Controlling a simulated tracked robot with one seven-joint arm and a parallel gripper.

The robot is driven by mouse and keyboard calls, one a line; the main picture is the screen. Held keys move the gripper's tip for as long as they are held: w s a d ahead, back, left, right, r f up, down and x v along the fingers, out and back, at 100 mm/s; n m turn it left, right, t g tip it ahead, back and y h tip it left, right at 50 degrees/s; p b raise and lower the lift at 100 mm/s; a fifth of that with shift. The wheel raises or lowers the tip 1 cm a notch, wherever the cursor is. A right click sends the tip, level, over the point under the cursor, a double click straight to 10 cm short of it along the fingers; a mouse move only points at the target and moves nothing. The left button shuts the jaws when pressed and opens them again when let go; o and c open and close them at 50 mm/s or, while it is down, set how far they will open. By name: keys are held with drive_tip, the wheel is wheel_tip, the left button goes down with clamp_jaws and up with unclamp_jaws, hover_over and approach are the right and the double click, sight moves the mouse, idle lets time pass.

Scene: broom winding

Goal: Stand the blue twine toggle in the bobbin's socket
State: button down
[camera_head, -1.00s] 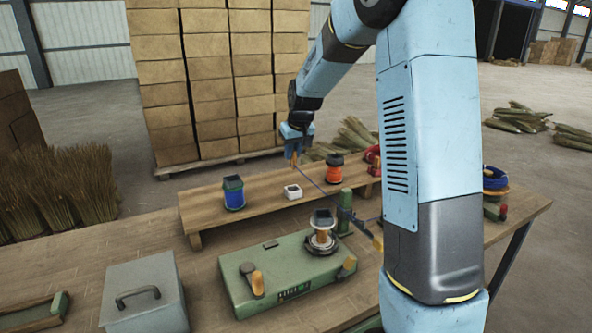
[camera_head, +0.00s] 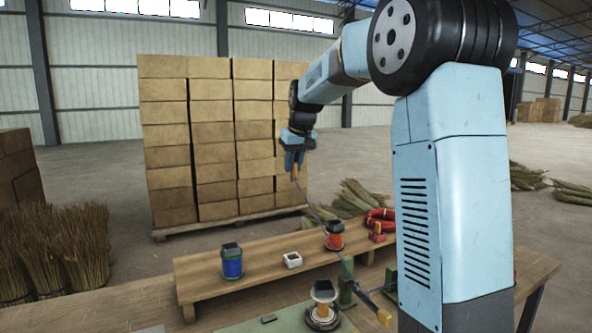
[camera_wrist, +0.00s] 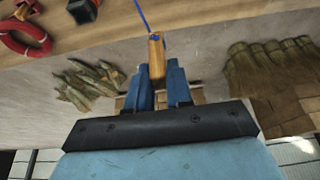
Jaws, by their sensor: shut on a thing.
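My gripper (camera_head: 295,168) is high above the back of the wooden shelf, shut on a tan wooden toggle (camera_wrist: 156,58) that sticks out beyond the fingertips. The blue twine (camera_wrist: 142,16) leaves the toggle's end; in the head view the twine (camera_head: 314,212) slants down to a green post (camera_head: 347,282). A bobbin (camera_head: 323,300) with a dark block on top stands on the green winder (camera_head: 275,326), low in the head view, well below and apart from the toggle. I cannot make out its socket. The winder's front is cut off by the frame.
On the shelf (camera_head: 205,282) stand a blue-wound spool (camera_head: 231,264), a small white block (camera_head: 292,260), an orange-wound spool (camera_head: 334,238) and a red coil (camera_head: 380,219). A wooden-tipped lever (camera_head: 383,316) is by the post. Stacked cartons (camera_head: 215,150) stand behind.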

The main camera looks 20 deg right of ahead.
drive_tip(key=s+d, duration=0.2)
drive_tip(key=s, duration=1.8)
drive_tip(key=shift+s+d, duration=0.25)
drive_tip(key=shift+s, duration=0.05)
wheel_tip(320, 180, down, 19)
drive_tip(key=shift+f, duration=0.15)
idle(3.0)
drive_tip(key=shift+f, duration=0.1)
idle(0.4)
drive_tip(key=shift+f, duration=0.6)
drive_tip(key=shift+f, duration=0.15)
idle(0.5)
